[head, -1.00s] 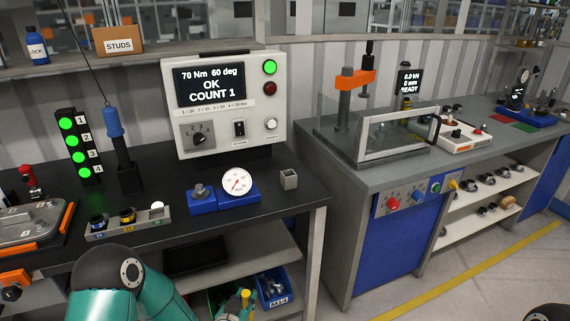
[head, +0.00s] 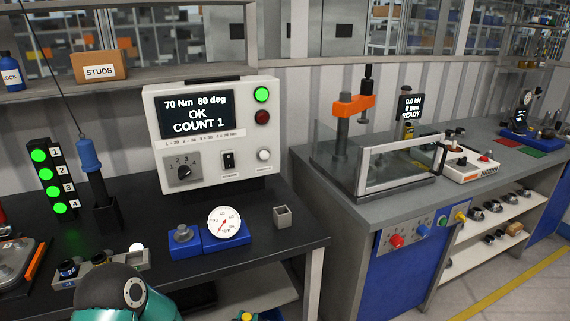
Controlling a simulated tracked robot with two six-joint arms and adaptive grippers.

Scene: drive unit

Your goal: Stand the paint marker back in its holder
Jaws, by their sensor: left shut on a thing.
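The small grey square holder (head: 282,216) stands on the dark bench near its right front edge, its open top facing up, and it looks empty. The marker does not show anywhere else. My right gripper is not in view.
A blue block with a dial gauge (head: 222,229) sits left of the holder. The torque controller (head: 212,135) stands behind, reading OK, COUNT 1. A blue-handled tool (head: 95,180) and a socket tray (head: 100,270) are at the left.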

